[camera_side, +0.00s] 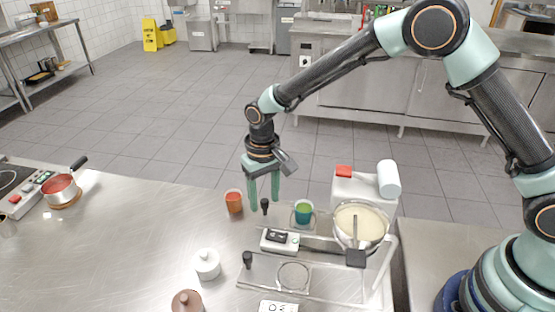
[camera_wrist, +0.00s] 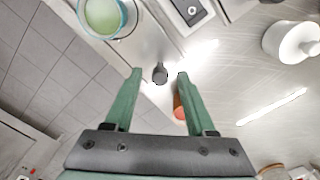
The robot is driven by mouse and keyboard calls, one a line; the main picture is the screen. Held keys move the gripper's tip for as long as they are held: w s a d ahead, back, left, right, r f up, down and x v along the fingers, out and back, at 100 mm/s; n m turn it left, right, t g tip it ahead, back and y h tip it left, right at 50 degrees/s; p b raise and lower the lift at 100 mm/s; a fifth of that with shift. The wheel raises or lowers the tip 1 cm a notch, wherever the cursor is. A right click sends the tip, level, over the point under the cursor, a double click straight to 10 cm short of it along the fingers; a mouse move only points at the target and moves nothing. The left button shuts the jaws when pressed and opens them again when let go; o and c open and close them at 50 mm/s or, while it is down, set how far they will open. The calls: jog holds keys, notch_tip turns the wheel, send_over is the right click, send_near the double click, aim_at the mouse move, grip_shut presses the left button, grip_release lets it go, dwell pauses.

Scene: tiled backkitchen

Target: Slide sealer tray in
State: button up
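My gripper (camera_side: 264,208) points down at the back of the counter, its two green fingers apart. A black knob handle (camera_side: 264,205) shows between the fingers. In the wrist view the knob (camera_wrist: 160,73) sits between the fingertips (camera_wrist: 158,74) with a gap on each side. The knob is at the left end of the rear sealer tray (camera_side: 285,214), which holds a green-filled cup (camera_side: 303,212); the cup also shows in the wrist view (camera_wrist: 103,15). A front tray (camera_side: 262,273) has a round empty opening and its own black knob (camera_side: 247,260).
An orange cup (camera_side: 234,201) stands just left of my gripper. A control box (camera_side: 280,241) lies between the trays. A pot of pale contents (camera_side: 361,223) stands right. A white lidded jar (camera_side: 207,264) and brown jar (camera_side: 187,302) stand in front.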

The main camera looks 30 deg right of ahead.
grip_shut()
dwell(1.3)
